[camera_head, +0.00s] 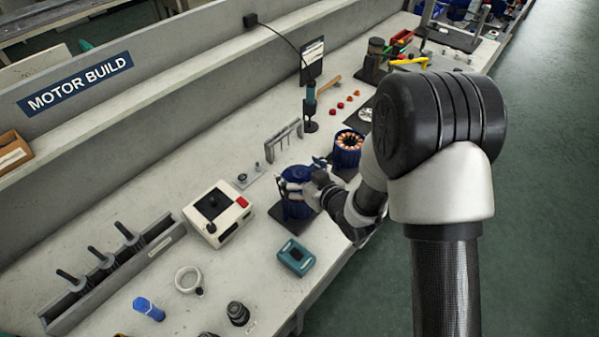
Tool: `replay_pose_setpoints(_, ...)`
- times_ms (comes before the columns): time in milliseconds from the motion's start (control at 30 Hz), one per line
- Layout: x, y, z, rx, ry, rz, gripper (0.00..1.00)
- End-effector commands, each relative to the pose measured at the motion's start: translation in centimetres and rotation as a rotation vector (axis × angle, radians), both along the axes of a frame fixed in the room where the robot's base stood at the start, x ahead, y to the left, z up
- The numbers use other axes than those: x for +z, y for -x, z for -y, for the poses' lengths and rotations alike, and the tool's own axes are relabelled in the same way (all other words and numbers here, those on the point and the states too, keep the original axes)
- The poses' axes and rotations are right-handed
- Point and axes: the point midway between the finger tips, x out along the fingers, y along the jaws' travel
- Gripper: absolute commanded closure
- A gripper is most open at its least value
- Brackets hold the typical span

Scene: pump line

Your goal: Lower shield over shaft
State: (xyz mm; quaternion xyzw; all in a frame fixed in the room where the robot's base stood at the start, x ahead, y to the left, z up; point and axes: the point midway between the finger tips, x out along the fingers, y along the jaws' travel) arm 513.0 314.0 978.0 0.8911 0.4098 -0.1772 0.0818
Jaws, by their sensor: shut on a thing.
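My gripper (307,186) is at the blue motor (298,206) on the dark base plate near the bench's front edge. It is shut on the blue round shield (296,172), which sits at the top of the motor. The view is too small to tell whether the shield touches the housing or is slightly above it. The shaft is hidden under the shield and gripper. My arm comes in from the right and covers part of the motor's right side.
A second blue housing with copper windings (348,146) stands just behind to the right. A white control box (217,212) is to the left, a teal device (295,257) in front. A grey slotted rack (110,272) with dark-handled tools stands front left.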

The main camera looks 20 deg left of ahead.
Motion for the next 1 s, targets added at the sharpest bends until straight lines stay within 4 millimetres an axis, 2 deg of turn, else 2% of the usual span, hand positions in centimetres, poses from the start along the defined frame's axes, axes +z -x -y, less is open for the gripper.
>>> replay_pose_setpoints(800,-2.5,0.0,0.0,0.000,-0.002,0.001,0.35)
replay_pose_setpoints(933,-2.4,0.0,0.0,0.000,-0.001,0.002,0.35)
replay_pose_setpoints(967,-2.4,0.0,0.0,0.000,-0.001,0.002,0.10)
replay_pose_setpoints(1000,-2.4,0.0,0.0,0.000,-0.002,0.001,0.08)
